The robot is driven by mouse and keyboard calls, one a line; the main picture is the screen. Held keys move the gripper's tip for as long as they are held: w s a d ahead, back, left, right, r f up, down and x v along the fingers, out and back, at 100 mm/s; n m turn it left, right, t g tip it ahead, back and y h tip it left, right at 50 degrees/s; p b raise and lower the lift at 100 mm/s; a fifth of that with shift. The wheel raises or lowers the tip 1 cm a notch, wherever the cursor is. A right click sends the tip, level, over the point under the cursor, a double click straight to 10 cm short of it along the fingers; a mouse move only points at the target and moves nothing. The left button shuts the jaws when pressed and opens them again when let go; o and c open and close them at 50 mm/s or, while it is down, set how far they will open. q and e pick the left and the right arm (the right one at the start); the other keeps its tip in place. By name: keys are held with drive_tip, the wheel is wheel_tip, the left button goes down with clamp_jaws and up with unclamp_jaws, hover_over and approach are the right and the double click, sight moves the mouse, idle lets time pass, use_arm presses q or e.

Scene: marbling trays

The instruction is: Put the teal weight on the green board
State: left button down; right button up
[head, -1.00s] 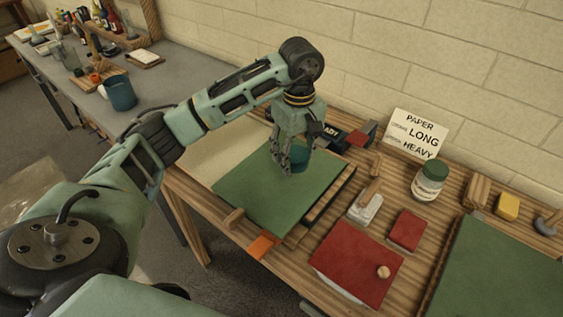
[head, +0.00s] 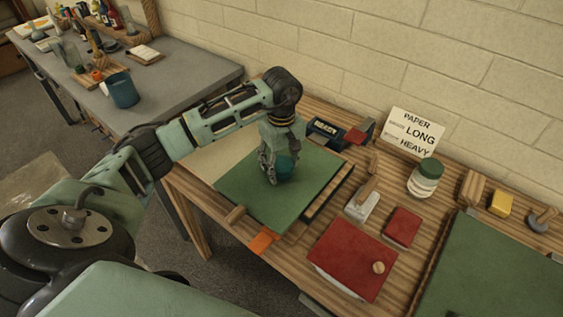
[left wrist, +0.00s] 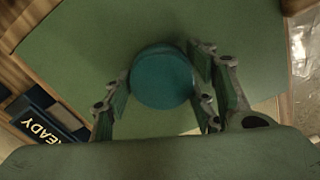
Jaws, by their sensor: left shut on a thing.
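The teal weight (head: 286,167) is a small round piece between the fingers of my left gripper (head: 271,176). In the left wrist view the weight (left wrist: 161,77) shows as a round teal disc with a finger on each side, and the gripper (left wrist: 162,92) is shut on it. The green board (head: 255,205) lies on the wooden table, directly under the gripper. It also fills much of the left wrist view (left wrist: 85,40). The weight is at or just above the board's surface; I cannot tell whether it touches. My right gripper is not in view.
A READY block (head: 326,133) stands behind the board. To the right are a red board with a knob (head: 345,255), a red block (head: 402,227), a green-lidded jar (head: 425,178) and a sign (head: 414,133). Another green board (head: 495,270) lies at far right.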

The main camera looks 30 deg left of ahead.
sight(282, 163)
use_arm(q)
drive_tip(key=shift+f, duration=0.1)
drive_tip(key=c, duration=1.1)
unclamp_jaws()
drive_tip(key=o, duration=0.4)
drive_tip(key=shift+c, duration=0.2)
drive_tip(key=shift+r, duration=0.3)
wheel_tip(282, 163, up, 12)
drive_tip(key=b, duration=0.3)
drive_tip(key=shift+f, duration=0.15)
